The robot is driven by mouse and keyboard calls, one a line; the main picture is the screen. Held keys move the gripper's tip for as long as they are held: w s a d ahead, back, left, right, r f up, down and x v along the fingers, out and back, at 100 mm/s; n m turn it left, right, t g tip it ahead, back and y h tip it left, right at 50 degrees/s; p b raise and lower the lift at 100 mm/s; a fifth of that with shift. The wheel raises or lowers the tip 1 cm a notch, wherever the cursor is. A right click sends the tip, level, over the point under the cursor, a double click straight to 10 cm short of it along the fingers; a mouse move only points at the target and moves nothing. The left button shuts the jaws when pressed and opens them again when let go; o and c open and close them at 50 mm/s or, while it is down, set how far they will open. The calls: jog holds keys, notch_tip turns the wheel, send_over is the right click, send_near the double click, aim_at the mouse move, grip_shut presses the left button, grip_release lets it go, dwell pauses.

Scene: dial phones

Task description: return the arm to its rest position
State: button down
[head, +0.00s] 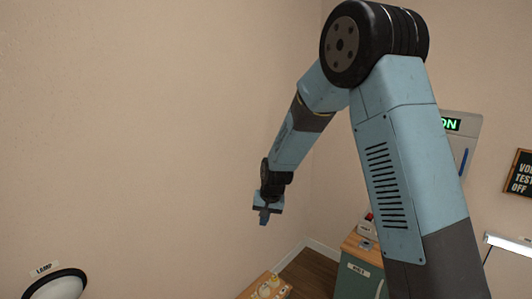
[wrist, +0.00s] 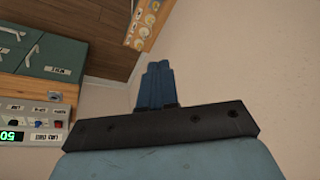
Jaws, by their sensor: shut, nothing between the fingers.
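My gripper (head: 264,217) hangs at the end of my blue arm in the head view, pointing down in front of the beige wall. In the wrist view, the blue fingers of my gripper (wrist: 155,84) are together with nothing between them. The arm is raised and bent, with its black elbow joint at the top of the head view. My gripper is apart from all surfaces and objects that I can see.
A wooden-topped green cabinet (head: 356,272) stands below right, partly behind my arm; it also shows in the wrist view (wrist: 52,58). A wooden panel with dials (head: 268,287) is below my gripper. A lamp (head: 58,286) is at lower left. An ON sign (head: 451,124) is behind my arm.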

jog(key=s+d+r+t, duration=0.1)
jog(key=s+d+r, duration=0.55)
jog(key=r, duration=0.35)
jog(key=s+d+r+t, duration=0.1)
jog(key=s+d+r, duration=0.5)
jog(key=r, duration=0.4)
jog(key=s+d+r+h, duration=0.1)
jog(key=s+d+r, duration=0.2)
jog(key=s, duration=0.7)
jog(key=s+d+r+t+h, duration=0.1)
jog(key=s+d+r, duration=0.2)
jog(key=s+d, duration=0.5)
jog(key=shift+s+d+r, duration=0.15)
jog(key=shift+s+d, duration=0.15)
jog(key=shift+s, duration=0.85)
